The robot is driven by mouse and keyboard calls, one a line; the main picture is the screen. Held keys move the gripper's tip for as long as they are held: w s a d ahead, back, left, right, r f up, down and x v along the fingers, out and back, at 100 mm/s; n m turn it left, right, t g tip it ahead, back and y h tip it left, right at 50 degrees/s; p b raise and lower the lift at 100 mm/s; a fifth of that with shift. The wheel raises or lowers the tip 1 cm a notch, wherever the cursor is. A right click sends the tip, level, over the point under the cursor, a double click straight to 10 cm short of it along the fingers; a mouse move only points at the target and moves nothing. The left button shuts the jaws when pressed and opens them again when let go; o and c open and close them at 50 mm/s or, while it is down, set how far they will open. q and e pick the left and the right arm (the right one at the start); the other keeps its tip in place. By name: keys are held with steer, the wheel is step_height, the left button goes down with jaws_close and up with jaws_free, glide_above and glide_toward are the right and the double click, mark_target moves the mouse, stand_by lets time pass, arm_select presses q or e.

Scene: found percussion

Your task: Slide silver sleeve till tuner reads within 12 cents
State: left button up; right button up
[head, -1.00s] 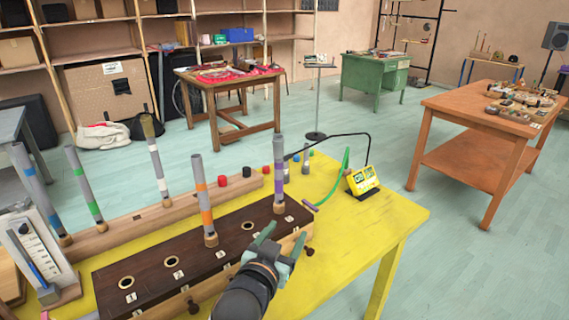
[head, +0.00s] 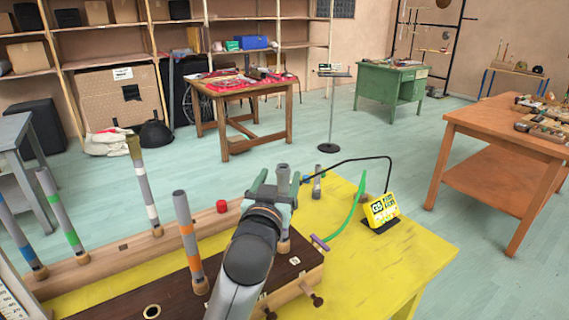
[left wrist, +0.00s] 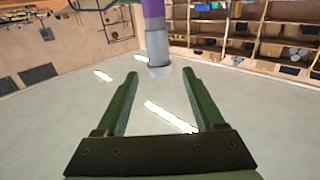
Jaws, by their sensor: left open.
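A grey upright tube (head: 283,176) stands in the dark wooden block (head: 170,301), mostly hidden behind my left gripper. In the left wrist view it enters from the top edge with a purple band (left wrist: 153,8) and a silver-grey end section (left wrist: 158,46), apparently the sleeve. My left gripper (head: 279,175) is open and empty. In the left wrist view its green fingers (left wrist: 160,74) spread wide, with the tube's end just beyond and between the tips. The yellow tuner (head: 381,211) stands right of the block; its display is lit, but I cannot read the cents. My right gripper is not in view.
An orange-banded tube (head: 187,238) stands left of my arm. More banded tubes, including a green-banded one (head: 62,212), stand in a wooden rail behind. The yellow tabletop (head: 385,262) is clear at front right.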

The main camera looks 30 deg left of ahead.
mark_target(284, 165)
arm_select(q)
steer(key=x, duration=0.7)
steer(key=shift+w+a, duration=0.1)
steer(key=shift+w, duration=0.2)
jaws_close()
steer(key=shift+r+p, duration=0.95)
steer(key=shift+p, duration=0.3)
stand_by(0.4)
jaws_free()
steer(key=b+v, duration=0.1)
steer(key=v, duration=1.1)
steer(key=shift+s, duration=0.3)
